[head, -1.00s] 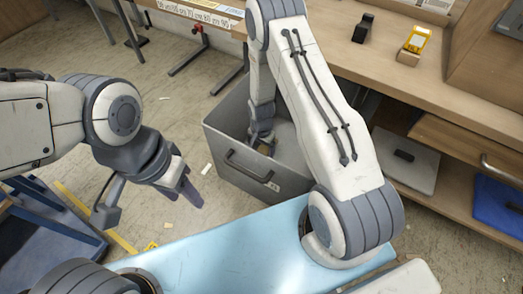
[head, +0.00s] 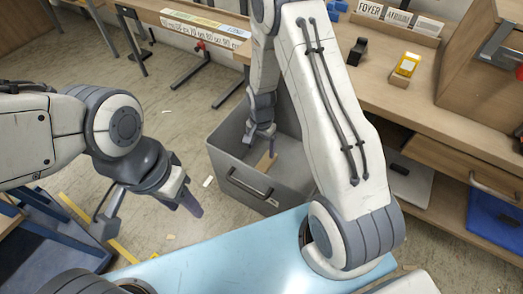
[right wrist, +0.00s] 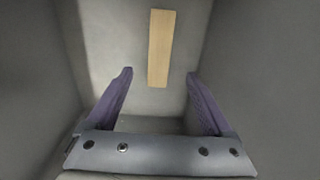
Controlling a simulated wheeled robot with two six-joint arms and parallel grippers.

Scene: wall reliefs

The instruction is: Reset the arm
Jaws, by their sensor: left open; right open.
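My left gripper (head: 192,203) hangs over the floor at the left, open and empty. My right gripper (head: 262,137) reaches down over the grey bin (head: 240,182). In the right wrist view my right gripper (right wrist: 158,88) is open, its two purple fingers wide apart with nothing between them. A flat tan wooden piece (right wrist: 160,48) lies on the bin floor beyond the fingertips, apart from them.
A wooden desk (head: 440,110) stands at the right, with a yellow item (head: 407,65) and a black holder (head: 358,50) on it. A blue crate (head: 495,222) sits on the lower shelf. Small scraps lie on the floor (head: 185,240).

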